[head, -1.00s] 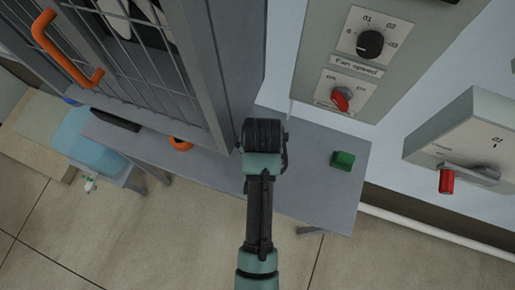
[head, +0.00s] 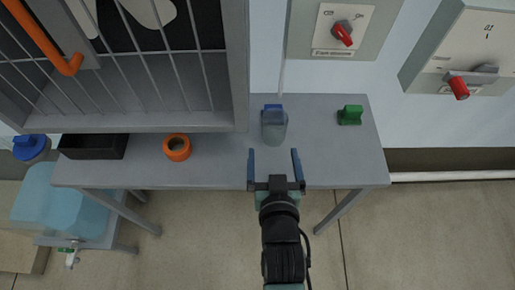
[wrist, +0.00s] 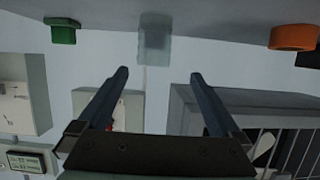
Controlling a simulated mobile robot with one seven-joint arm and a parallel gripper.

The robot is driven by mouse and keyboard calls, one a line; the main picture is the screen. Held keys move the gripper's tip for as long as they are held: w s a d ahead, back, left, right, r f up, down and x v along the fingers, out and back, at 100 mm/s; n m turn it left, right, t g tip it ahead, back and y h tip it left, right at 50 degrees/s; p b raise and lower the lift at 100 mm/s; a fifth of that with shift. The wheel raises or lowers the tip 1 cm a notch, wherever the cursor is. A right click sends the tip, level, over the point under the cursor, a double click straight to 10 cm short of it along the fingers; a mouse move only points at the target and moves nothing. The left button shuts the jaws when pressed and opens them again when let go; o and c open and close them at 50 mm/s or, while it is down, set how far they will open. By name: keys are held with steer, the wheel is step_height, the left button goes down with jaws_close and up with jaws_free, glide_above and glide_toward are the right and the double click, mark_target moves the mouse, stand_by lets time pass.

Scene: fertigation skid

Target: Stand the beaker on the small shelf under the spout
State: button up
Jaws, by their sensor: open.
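The beaker (head: 274,131) is a clear, bluish container with a blue part at its top rear edge. It stands on the grey bench, and in the wrist view it shows as a pale translucent shape (wrist: 155,42). My gripper (head: 274,152) is open and empty just in front of the beaker, its two blue-grey fingers pointing toward it. In the wrist view the fingertips (wrist: 159,74) are spread, with the beaker beyond the gap. A spout (head: 71,255) sits low on the blue tank (head: 60,205) at the lower left.
The grey bench (head: 225,172) also holds a green block (head: 350,115), an orange ring (head: 177,147) and a black tray (head: 92,146). A barred cabinet (head: 150,85) overhangs its left part. Wall boxes with red knobs (head: 343,33) are behind. Floor in front is clear.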

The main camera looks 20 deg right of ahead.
glide_toward(274, 115)
steer(key=shift+w+a+f, duration=0.1)
steer(key=shift+w+f, duration=0.25)
steer(key=shift+w, duration=0.45)
steer(key=shift+d+x, duration=0.15)
steer(key=shift+x, duration=1.2)
steer(key=shift+d+x, duration=0.1)
steer(key=shift+x, duration=1.25)
steer(key=shift+s+f, duration=0.1)
steer(key=shift+c, duration=0.2)
steer(key=c, duration=1.2)
steer(key=shift+c, duration=0.2)
steer(key=shift+s, duration=0.1)
